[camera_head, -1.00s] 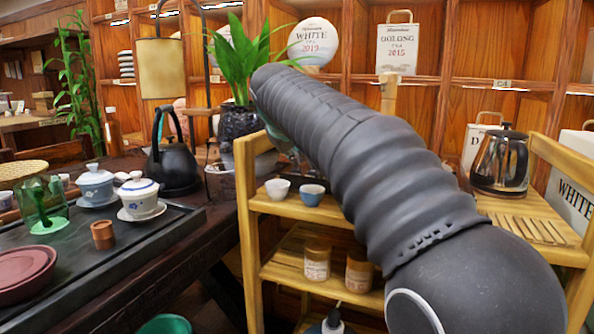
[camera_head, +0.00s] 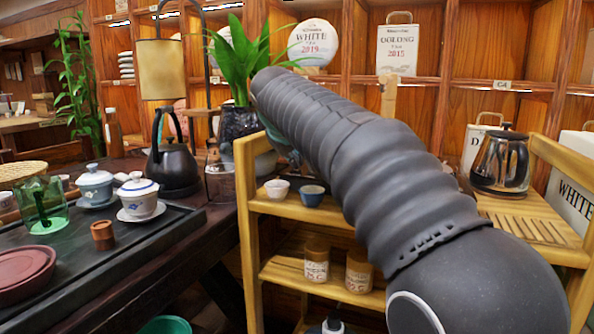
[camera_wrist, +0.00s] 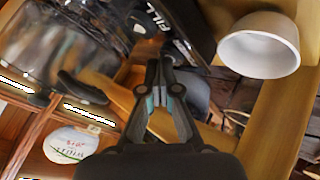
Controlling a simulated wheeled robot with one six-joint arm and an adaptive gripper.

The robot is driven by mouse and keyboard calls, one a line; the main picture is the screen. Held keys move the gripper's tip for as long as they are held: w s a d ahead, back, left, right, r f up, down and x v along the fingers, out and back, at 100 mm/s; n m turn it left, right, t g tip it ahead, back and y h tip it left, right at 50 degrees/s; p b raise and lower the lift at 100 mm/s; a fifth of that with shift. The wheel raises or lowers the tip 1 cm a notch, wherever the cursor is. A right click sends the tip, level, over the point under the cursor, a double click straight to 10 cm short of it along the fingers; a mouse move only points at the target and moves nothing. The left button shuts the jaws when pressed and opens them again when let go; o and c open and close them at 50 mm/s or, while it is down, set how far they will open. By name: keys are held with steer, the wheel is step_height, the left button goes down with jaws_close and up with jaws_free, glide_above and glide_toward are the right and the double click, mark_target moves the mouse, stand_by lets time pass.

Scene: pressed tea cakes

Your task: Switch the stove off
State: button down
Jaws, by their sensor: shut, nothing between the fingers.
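In the wrist view, my gripper (camera_wrist: 164,72) is shut and empty, its two fingertips together in the middle of the picture. Just beyond the tips is a dark panel (camera_wrist: 178,28) with white lettering reading "FILL". It looks like part of the stove, but I cannot be sure. Whether the tips touch it, and whether it is on or off, I cannot tell. A clear glass vessel (camera_wrist: 50,45) is at the upper left.
A white cup (camera_wrist: 262,48) is close to the right of my gripper. In the head view, the wooden rack (camera_head: 253,215) carries small cups (camera_head: 312,194), with jars below and a glass kettle (camera_head: 499,160) at right. A black kettle (camera_head: 172,165) stands on the left table.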

mark_target(295, 171)
steer(key=shift+r, duration=0.15)
steer(key=shift+r+p, duration=0.6)
steer(key=shift+p, duration=0.2)
step_height(295, 171, up, 5)
steer(key=p, duration=0.5)
stand_by(0.6)
steer(key=s+d+f+m+g, duration=0.1)
steer(key=s+d+f+m, duration=0.1)
steer(key=s+d+f, duration=0.5)
steer(key=s+d+f+m+g, duration=0.15)
steer(key=s+d, duration=0.35)
steer(key=s, duration=0.5)
steer(key=s+d+f+m, duration=0.1)
steer(key=s+d+f, duration=0.45)
steer(key=s, duration=0.25)
steer(key=s+d+f+m+g+y, duration=0.1)
steer(key=s+d+f+m, duration=0.1)
steer(key=s+f, duration=0.9)
steer(key=shift+s+d+m, duration=0.15)
steer(key=shift+s+m, duration=0.3)
steer(key=shift+s, duration=0.1)
